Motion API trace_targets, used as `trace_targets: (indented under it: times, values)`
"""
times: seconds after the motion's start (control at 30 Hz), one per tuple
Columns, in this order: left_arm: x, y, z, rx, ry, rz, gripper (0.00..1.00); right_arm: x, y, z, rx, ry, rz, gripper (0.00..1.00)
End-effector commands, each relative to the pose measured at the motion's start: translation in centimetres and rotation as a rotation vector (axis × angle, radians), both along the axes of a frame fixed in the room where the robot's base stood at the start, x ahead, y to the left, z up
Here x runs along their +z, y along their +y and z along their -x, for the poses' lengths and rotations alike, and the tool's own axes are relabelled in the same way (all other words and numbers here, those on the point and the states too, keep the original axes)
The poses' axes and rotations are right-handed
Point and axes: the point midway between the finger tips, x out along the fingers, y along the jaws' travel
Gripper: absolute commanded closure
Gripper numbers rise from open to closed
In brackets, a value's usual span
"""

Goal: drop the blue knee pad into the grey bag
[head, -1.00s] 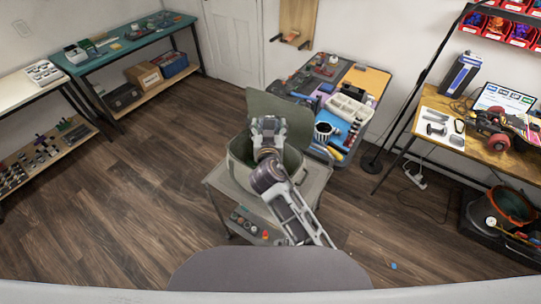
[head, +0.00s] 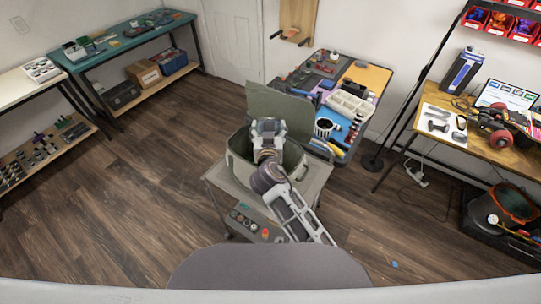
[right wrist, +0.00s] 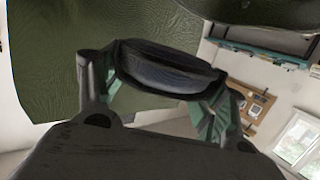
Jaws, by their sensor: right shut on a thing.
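The grey-green bag (head: 240,170) stands open on a small grey cart, its lid flap (head: 281,112) raised at the back. My right gripper (head: 268,128) is over the bag's opening, in front of the flap. In the right wrist view my right gripper (right wrist: 165,85) is shut on the knee pad (right wrist: 160,72), a dark, blue-grey curved piece held between the two fingers. The flap (right wrist: 70,60) fills the left of that view. The pad is hidden behind my gripper in the head view. My left gripper is not in view.
The cart top (head: 315,178) has a narrow bare strip around the bag. A tool table (head: 372,82) with a mug, tray and tools stands close behind on the right. A wooden workbench (head: 490,157) is further right. The floor to the left is clear.

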Motion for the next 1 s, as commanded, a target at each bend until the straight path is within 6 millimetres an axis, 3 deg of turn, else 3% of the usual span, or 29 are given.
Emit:
trace_targets:
  times: [0.3,0.77,0.8,1.0]
  values:
    - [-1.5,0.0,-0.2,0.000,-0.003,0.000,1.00,-2.3,0.0,0.0,0.000,-0.001,0.000,0.55]
    - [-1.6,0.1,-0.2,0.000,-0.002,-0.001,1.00,-2.7,0.0,0.0,0.000,-0.001,0.000,0.55]
    - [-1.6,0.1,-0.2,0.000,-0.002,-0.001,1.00,-2.7,0.0,0.0,0.000,-0.001,0.000,0.26]
    - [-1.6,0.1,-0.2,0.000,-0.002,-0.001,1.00,-2.7,0.0,0.0,0.000,-0.001,0.000,0.04]
